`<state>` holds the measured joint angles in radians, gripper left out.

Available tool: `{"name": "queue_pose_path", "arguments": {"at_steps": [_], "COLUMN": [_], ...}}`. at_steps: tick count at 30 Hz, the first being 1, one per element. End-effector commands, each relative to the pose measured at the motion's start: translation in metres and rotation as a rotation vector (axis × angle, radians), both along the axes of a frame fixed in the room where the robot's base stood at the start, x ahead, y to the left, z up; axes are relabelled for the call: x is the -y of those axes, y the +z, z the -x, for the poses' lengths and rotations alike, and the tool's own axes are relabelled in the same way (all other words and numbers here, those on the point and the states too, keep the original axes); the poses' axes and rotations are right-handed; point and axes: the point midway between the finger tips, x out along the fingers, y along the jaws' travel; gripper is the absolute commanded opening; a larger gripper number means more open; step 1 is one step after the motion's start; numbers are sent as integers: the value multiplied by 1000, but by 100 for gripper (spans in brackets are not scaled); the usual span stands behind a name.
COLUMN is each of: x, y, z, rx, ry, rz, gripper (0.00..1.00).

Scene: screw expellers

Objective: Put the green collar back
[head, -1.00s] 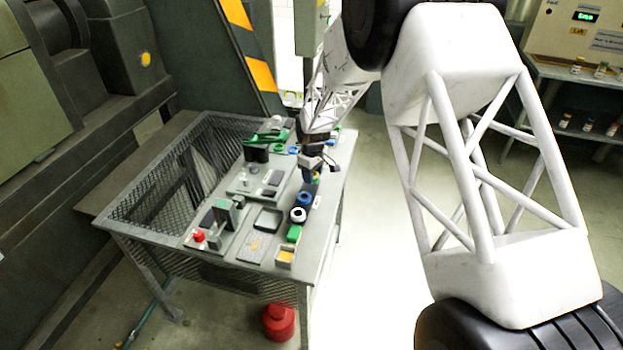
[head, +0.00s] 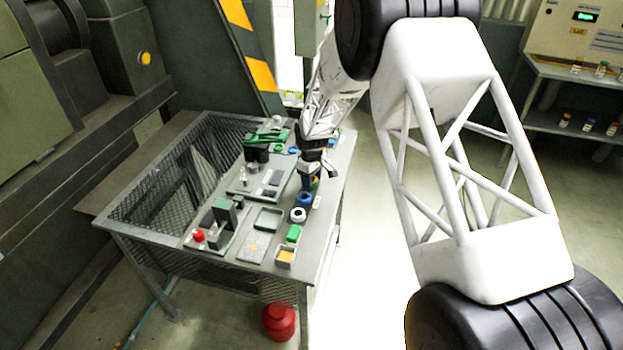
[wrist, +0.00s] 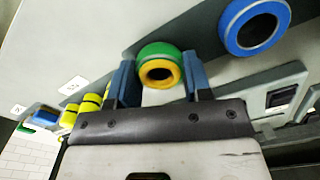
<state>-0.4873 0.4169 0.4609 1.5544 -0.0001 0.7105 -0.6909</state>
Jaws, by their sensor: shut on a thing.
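The green collar (wrist: 165,47), with a yellow rim around its dark bore, sits between the two blue fingers of my gripper (wrist: 158,66) in the wrist view. My gripper is shut on it. In the head view my gripper (head: 311,178) is over the right side of the workbench, just behind a blue ring. The collar cannot be made out there. In the wrist view a blue ring (wrist: 231,27) lies on the grey surface, up and to the right of the collar, apart from it. I cannot tell the collar's height above the surface.
The bench (head: 330,215) holds a white ring (head: 298,214), a green block (head: 294,232), a small box with yellow inside (head: 285,257) and a shallow tray (head: 268,218). Fixtures stand left, including one with a red knob (head: 198,236). Yellow parts (wrist: 88,104) show in the wrist view.

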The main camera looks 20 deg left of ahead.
Motion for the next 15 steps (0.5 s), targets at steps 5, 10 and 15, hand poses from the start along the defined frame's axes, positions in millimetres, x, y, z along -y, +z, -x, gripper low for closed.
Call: {"name": "queue_pose_path", "arguments": {"at_steps": [5,10,15], "x": [0,0,0], "y": [-2,-2,-5], "z": [0,0,0], "rx": [1,1,1], "ry": [0,0,0], "rz": [-1,-1,-1], "gripper": [15,15,48]}}
